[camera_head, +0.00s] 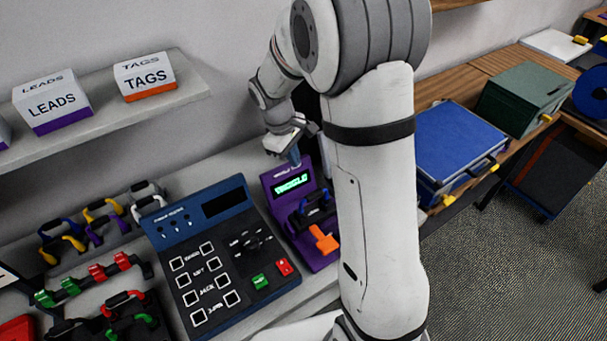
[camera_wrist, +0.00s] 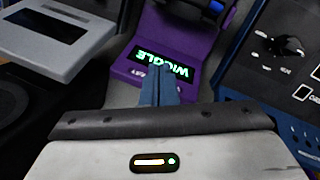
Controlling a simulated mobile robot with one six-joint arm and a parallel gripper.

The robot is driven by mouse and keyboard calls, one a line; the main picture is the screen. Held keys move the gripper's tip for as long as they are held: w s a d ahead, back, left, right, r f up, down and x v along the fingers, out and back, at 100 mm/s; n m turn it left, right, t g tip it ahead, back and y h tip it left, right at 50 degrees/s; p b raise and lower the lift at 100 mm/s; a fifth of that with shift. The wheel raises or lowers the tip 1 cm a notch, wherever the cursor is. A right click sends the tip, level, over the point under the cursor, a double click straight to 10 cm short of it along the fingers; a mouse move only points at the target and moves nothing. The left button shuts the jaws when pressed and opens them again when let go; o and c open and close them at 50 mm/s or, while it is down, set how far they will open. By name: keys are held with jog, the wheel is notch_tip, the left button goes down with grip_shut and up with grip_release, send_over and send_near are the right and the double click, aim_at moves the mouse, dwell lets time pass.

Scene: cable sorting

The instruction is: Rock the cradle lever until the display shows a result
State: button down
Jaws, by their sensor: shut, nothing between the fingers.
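The purple tester (camera_head: 276,187) stands on the bench with a lit green display (camera_head: 292,183) that seems to read "WIGGLE". In the wrist view the display (camera_wrist: 163,63) appears upside down with the same word. A dark blue and black cable piece (camera_head: 311,209) sits in the cradle below the display. An orange lever (camera_head: 323,239) sticks out at the tester's near end; it is out of the wrist view. My gripper (camera_head: 295,160) is shut and empty, fingers pointing down just behind the display. Its fingertips also show in the wrist view (camera_wrist: 161,72), overlapping the display's edge.
A large blue tester (camera_head: 205,285) with buttons and a dark screen stands left of the purple one. Coiled cables (camera_head: 95,215) lie farther left. A shelf (camera_head: 185,92) with LEADS and TAGS boxes hangs above.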

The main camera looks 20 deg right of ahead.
jog(key=shift+n+h, duration=0.3)
jog(key=shift+n, duration=0.6)
jog(key=w+f, duration=0.1)
jog(key=w+f+p, duration=0.1)
jog(key=w, duration=0.1)
jog(key=shift+a+f, duration=0.3)
jog(key=shift+f, duration=0.1)
jog(key=b, duration=0.5)
send_over(311, 205)
jog(key=w+a, duration=0.2)
jog(key=shift+a+x, duration=0.2)
jog(key=shift+x, duration=0.7)
jog(key=shift+a+x, duration=0.15)
jog(key=shift+x, duration=0.7)
jog(key=shift+a+x, duration=0.2)
jog(key=shift+x, duration=0.7)
jog(key=shift+f, duration=0.25)
jog(key=shift+s+d+f, duration=0.1)
jog(key=shift+s+f, duration=0.05)
jog(key=shift+s, duration=0.2)
jog(key=shift+s+d+f+b, duration=0.15)
jog(key=shift+s+f+b, duration=0.25)
jog(key=shift+s+b, duration=0.15)
jog(key=shift+w, duration=0.1)
